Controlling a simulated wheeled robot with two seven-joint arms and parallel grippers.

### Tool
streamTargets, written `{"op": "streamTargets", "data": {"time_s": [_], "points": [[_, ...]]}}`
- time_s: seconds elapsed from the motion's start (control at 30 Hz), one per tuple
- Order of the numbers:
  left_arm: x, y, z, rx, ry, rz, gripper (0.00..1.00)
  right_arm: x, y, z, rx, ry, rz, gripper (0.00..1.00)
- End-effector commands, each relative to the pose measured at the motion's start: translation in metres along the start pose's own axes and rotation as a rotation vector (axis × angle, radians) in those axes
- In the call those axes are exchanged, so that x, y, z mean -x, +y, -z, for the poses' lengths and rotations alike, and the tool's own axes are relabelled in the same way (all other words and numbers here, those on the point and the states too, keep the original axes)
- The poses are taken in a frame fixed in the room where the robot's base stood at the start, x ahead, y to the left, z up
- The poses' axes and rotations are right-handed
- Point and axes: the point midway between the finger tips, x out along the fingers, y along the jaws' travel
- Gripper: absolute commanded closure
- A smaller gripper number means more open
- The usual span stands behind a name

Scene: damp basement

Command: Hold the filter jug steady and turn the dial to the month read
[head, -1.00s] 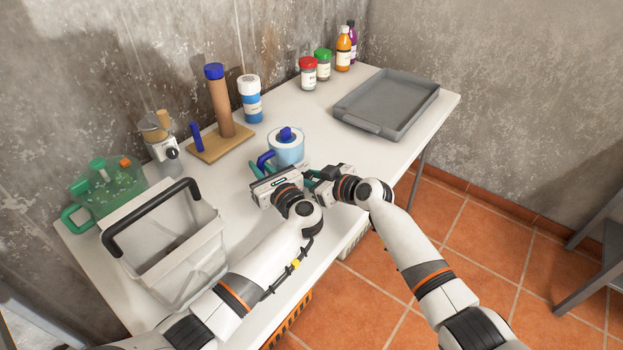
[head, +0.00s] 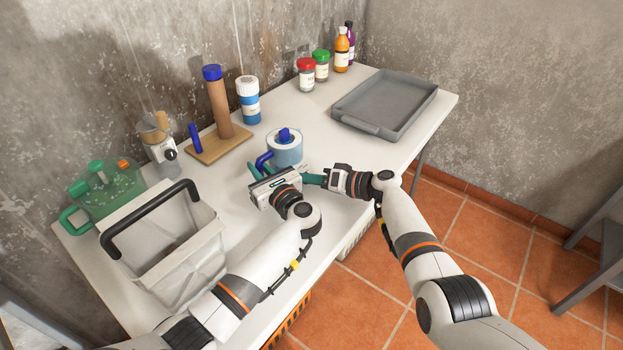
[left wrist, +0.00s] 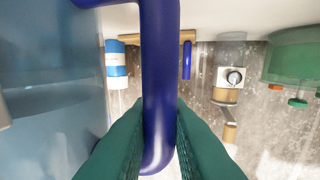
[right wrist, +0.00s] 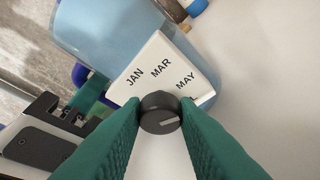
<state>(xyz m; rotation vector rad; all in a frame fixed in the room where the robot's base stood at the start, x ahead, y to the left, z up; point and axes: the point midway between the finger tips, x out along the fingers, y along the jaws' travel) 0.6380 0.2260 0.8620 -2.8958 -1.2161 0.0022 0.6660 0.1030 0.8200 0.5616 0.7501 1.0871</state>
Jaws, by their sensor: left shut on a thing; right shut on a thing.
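The filter jug (head: 285,150), pale blue with a white top and a blue knob, stands upright on the white table. My left gripper (left wrist: 158,125) is shut on its blue handle (left wrist: 160,60). In the right wrist view a white plate (right wrist: 150,70) on the jug (right wrist: 95,30) reads JAN, MAR and MAY; any further labels are hidden. My right gripper (right wrist: 160,115) is shut on the dark dial (right wrist: 160,102) at the plate's lower edge. The dial's pale pointer line points right and slightly up in that view, below MAY. In the head view my grippers hide the dial.
A white bin (head: 165,250) with a black handle stands at the table's left, near a green watering-can-like vessel (head: 110,190). A wooden stand (head: 220,145) and a blue-white bottle (head: 250,103) are behind the jug. A grey tray (head: 385,103) lies at right.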

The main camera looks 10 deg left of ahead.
Motion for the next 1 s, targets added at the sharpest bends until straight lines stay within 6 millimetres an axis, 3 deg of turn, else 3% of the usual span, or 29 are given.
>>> {"op": "streamTargets", "data": {"time_s": [0.3, 0.87, 0.9, 1.0], "points": [[-0.0007, -0.0010, 0.0004, 0.000, 0.001, 0.004, 1.00, 0.0014, -0.0034, 0.0003, -0.118, -0.002, -0.042, 0.96], [-0.0010, -0.0013, 0.0004, 0.000, 0.001, 0.004, 1.00, 0.0010, -0.0028, 0.0010, -0.140, -0.001, -0.053, 0.96], [-0.0010, -0.0013, 0.0004, 0.000, 0.001, 0.004, 1.00, 0.0010, -0.0028, 0.0010, -0.140, -0.001, -0.053, 0.67], [-0.0010, -0.0012, 0.0004, 0.000, 0.001, 0.004, 1.00, 0.0007, -0.0023, 0.0009, -0.139, 0.000, -0.054, 0.51]]}}
